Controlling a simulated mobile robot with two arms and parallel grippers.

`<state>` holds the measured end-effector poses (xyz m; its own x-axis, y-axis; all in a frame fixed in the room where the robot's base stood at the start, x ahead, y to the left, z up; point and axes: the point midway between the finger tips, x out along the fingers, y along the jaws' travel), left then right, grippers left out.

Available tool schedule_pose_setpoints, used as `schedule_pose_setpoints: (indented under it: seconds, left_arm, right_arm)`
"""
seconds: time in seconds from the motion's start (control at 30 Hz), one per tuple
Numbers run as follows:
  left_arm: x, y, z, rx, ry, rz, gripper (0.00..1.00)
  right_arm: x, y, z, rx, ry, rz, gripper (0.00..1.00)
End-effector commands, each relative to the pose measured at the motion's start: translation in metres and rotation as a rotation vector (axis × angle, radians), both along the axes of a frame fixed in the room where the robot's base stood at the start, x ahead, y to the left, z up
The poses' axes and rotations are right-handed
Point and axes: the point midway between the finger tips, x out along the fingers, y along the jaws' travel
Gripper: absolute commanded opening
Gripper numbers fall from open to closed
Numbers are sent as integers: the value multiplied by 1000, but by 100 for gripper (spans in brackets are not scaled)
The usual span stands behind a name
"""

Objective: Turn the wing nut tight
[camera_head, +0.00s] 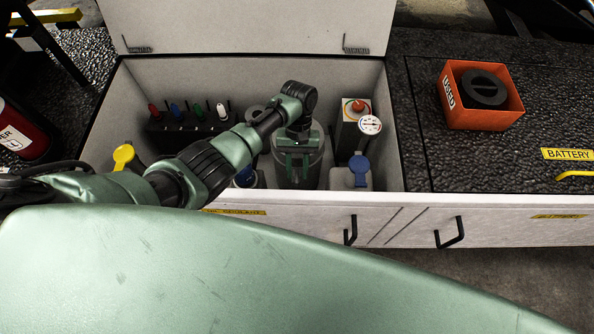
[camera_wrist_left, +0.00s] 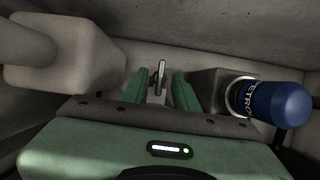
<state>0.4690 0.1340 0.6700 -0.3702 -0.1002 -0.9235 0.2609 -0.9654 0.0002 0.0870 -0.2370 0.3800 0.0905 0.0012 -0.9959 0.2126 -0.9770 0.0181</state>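The wing nut (camera_wrist_left: 161,74) shows in the left wrist view as a small, thin metal piece standing between my left gripper's (camera_wrist_left: 160,88) two green fingers. There is visible space on both sides of it, so the fingers are open and not closed on it. Whether a finger touches it I cannot tell. In the head view my left gripper (camera_head: 297,168) points down into the open compartment, in front of a grey cylindrical housing. The wing nut is hidden there behind the gripper. My right gripper is in neither view.
The open compartment holds a yellow cap (camera_head: 124,154), a blue cap (camera_head: 359,164), a gauge (camera_head: 370,125) and several coloured-top items at the back left. A blue canister (camera_wrist_left: 275,103) is close right of the fingers. An orange box (camera_head: 455,112) stands on the right deck.

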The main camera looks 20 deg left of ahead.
Motion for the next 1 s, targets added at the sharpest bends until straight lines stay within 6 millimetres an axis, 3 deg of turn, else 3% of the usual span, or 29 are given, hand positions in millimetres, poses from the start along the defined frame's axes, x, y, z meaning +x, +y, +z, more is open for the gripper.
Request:
schedule_pose_setpoints:
  seconds: [0.2, 0.4, 1.0]
  left_arm:
    - [15, 4, 36, 0, -4, -1, 29]
    - [24, 6, 59, -1, -1, 0, 29]
    - [25, 7, 63, 0, 0, 0, 29]
  right_arm:
    - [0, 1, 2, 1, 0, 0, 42]
    - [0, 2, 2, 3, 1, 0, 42]
    - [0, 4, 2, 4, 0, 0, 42]
